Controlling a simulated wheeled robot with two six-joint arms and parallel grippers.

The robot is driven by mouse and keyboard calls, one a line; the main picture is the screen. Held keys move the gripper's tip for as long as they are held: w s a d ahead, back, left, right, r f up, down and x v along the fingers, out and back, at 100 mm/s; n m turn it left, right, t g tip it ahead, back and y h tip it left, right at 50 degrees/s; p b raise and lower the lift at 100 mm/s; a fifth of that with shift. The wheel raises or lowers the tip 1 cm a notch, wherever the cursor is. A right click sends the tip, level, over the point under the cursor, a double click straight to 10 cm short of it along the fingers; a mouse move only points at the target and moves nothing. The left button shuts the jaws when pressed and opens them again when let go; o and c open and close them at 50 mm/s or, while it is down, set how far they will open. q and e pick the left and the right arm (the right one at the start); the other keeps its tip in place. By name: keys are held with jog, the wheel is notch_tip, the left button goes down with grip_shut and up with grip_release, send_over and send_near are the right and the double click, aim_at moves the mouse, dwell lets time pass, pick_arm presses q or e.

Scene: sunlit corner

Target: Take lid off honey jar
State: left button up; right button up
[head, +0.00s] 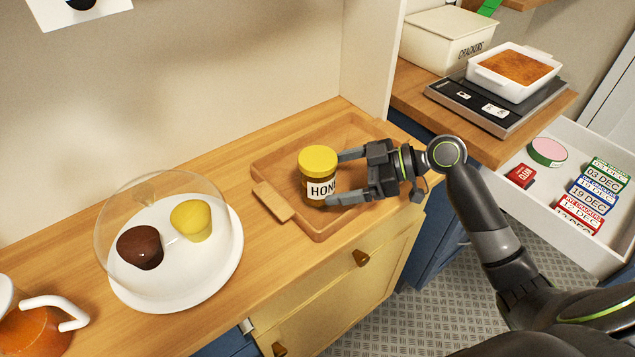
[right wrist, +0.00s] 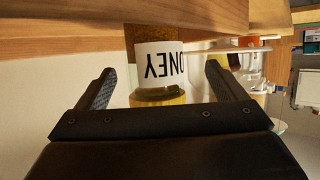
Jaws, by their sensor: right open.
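The honey jar (head: 320,189) stands upright on the wooden tray (head: 275,157), with its yellow lid (head: 318,159) on top. My right gripper (head: 340,178) is open beside the jar, reaching in from the right, its fingertips at the jar's right side. In the right wrist view the picture is upside down. The jar's label (right wrist: 158,65) shows between the two open fingers (right wrist: 158,80), and the lid (right wrist: 158,97) is partly hidden by the gripper body. I cannot tell whether a finger touches the jar. My left gripper is not in view.
A glass dome (head: 160,215) over two cakes stands on a white plate (head: 222,275) to the left. An orange jug (head: 35,325) is at the lower left. A crackers tin (head: 425,45) and a baking dish on a scale (head: 465,105) stand at the upper right. An open drawer (head: 560,205) holds small boxes.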

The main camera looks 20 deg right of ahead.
aim_at(317, 157)
jog(key=shift+w+d+p+x, duration=0.15)
jog(key=shift+p+x, duration=0.2)
jog(key=shift+x, duration=0.75)
jog(key=shift+w+d+p+x, duration=0.1)
jog(key=shift+w+p+x, duration=0.15)
jog(key=shift+x, duration=0.9)
jog(key=shift+w+a+f, duration=0.15)
jog(key=shift+a+f, duration=0.3)
jog(key=c, duration=1.3)
notch_tip(317, 157, up, 10)
jog(key=shift+r+b, duration=0.1)
jog(key=shift+b, duration=0.2)
